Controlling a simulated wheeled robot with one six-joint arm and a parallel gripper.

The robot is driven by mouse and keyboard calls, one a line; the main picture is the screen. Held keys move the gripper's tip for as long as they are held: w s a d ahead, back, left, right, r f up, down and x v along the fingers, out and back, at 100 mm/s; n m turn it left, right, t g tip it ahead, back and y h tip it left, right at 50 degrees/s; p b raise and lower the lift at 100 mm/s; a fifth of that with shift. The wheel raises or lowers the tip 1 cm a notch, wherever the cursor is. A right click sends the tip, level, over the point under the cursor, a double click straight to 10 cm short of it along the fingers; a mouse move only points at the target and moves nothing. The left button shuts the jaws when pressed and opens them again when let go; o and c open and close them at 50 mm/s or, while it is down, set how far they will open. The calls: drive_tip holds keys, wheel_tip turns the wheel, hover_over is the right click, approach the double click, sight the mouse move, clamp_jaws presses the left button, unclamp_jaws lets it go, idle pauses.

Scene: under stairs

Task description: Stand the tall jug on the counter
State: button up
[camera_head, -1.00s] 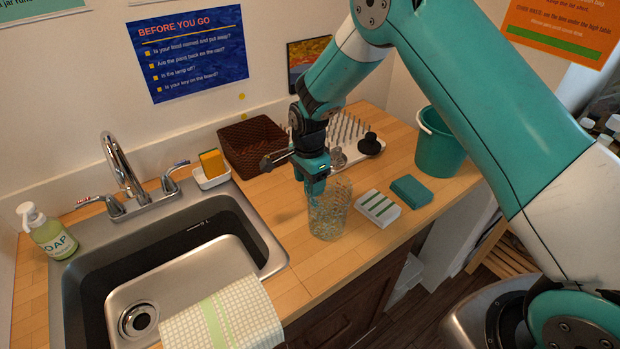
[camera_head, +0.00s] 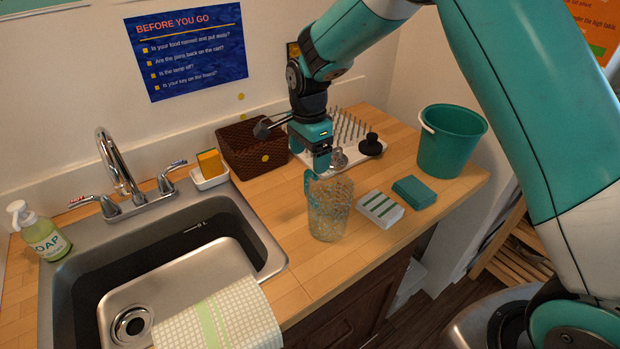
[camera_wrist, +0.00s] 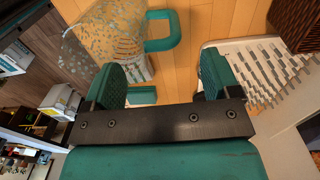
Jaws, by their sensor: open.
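The tall jug (camera_head: 331,212), clear with a speckled pattern and a teal handle, stands upright on the wooden counter (camera_head: 285,285), right of the sink. In the wrist view the jug (camera_wrist: 112,45) is at the upper left, with its handle pointing toward the middle. My gripper (camera_head: 319,168) is above the jug's handle, in the head view. In the wrist view my gripper (camera_wrist: 165,82) has its two teal fingers spread apart, with nothing between them. The handle lies beyond the fingertips and looks clear of them.
A striped white block (camera_head: 380,209) and a teal block (camera_head: 413,191) lie right of the jug. A drying rack (camera_head: 308,158), a dark basket (camera_head: 240,160) and a teal bucket (camera_head: 450,145) stand behind. The sink (camera_head: 265,250) is at left, with a towel (camera_head: 225,318) over its front edge.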

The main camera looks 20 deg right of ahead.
drive_tip(key=s+a+r+n+y, duration=0.1)
drive_tip(key=s+r+n, duration=0.6)
drive_tip(key=s+r, duration=0.3)
drive_tip(key=s+a+r+n+y, duration=0.1)
drive_tip(key=s+r+n+y, duration=0.2)
drive_tip(key=s+n, duration=1.1)
drive_tip(key=s+r+b, duration=0.1)
drive_tip(key=s, duration=0.6)
drive_tip(key=shift+s+r+n, duration=0.15)
drive_tip(key=shift+n, duration=0.15)
